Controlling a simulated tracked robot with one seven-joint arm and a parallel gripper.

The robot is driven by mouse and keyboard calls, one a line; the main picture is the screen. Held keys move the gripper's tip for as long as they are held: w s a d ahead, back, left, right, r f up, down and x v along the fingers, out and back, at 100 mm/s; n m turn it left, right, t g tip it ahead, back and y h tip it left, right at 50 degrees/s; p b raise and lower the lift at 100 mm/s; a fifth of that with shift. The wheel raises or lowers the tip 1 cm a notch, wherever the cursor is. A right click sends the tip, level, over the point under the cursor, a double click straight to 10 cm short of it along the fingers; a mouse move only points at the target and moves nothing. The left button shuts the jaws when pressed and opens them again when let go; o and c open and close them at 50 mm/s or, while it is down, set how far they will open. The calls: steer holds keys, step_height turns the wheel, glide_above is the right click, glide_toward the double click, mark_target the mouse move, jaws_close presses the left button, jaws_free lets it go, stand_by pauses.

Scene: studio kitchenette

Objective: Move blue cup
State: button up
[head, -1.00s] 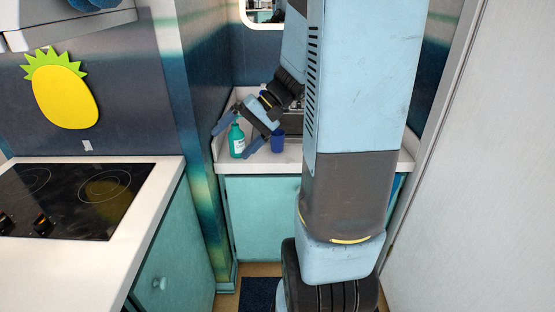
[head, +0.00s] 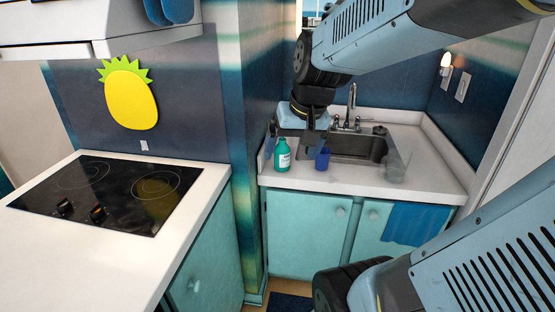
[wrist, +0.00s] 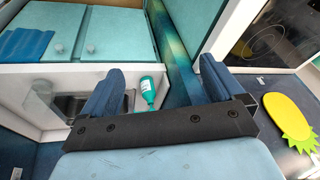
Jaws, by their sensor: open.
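The blue cup (head: 322,159) stands upright on the white counter, at the front left corner of the sink. My gripper (head: 292,142) is open above the left part of this counter, just left of the cup. One finger comes close in front of the cup's upper left side; I cannot tell whether they touch. In the wrist view my gripper (wrist: 160,70) has its two blue fingers spread wide, with nothing held between them. I cannot make out the cup in the wrist view; it may be behind a finger.
A green bottle (head: 282,156) stands left of the cup, close to my gripper; it also shows between the fingers in the wrist view (wrist: 148,90). A wall (head: 250,150) bounds the counter's left side.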

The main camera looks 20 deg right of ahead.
steer(key=w+d+f+m+t+h, duration=0.1)
steer(key=w+d+f+m+t, duration=0.2)
steer(key=w, duration=0.4)
steer(key=w+d+f+m+t, duration=0.1)
steer(key=w+f+m, duration=0.3)
steer(key=w, duration=0.2)
steer(key=w+d+f+m+t+h, duration=0.1)
steer(key=w+d+f+m+t, duration=0.2)
steer(key=w, duration=0.4)
steer(key=m+t+h, duration=0.4)
steer(key=m+h, duration=0.4)
steer(key=m, duration=2.2)
glide_toward(322, 161)
steer(key=shift+s+a+f, duration=0.1)
steer(key=shift+s+f, duration=0.2)
steer(key=shift+s, duration=0.05)
steer(key=x, duration=1.3)
steer(key=shift+w+d+r, duration=0.2)
steer(key=shift+w+r, duration=0.15)
steer(key=shift+w, duration=0.05)
steer(key=shift+c, duration=0.2)
